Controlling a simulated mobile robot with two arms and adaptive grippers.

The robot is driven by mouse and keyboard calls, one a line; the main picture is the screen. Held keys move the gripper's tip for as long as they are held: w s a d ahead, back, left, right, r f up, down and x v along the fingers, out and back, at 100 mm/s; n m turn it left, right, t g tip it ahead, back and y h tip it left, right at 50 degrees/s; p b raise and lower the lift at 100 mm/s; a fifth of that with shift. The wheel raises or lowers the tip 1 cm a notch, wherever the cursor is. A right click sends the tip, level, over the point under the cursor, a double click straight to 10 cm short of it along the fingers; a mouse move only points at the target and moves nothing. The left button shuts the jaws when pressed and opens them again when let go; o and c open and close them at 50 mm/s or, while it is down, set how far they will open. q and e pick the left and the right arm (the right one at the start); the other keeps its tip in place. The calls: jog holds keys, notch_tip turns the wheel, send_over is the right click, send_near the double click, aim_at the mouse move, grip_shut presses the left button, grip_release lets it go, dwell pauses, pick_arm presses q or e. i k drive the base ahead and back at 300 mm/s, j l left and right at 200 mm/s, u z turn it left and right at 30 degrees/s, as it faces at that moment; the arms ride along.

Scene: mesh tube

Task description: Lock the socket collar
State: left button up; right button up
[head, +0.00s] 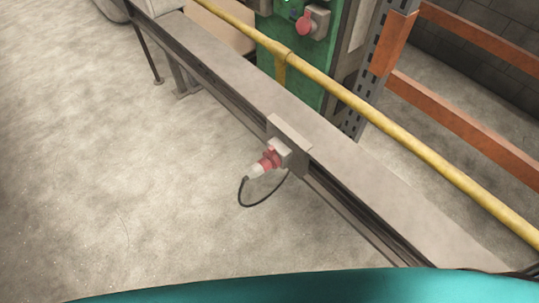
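A grey socket box (287,144) is fixed on the side of a long metal beam near the middle of the head view. A plug (258,170) with a pale body sits at a red collar (268,158) on the front of the box. A black cable (243,196) loops down from the plug and back up behind it. Whether the collar is locked is too small to tell. Neither of my grippers shows in this view.
The metal beam (370,185) runs diagonally across the view, with a yellow rail (385,122) behind it. A green cabinet with a red socket (306,24) and orange rack beams (470,120) stand behind. The concrete floor (110,150) at left is clear.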

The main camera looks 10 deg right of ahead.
aim_at(271, 150)
jog(key=k+j+u, duration=0.2)
jog(key=j, duration=0.6)
jog(key=j+u, duration=0.2)
jog(key=j, duration=0.6)
jog(key=i, duration=0.05)
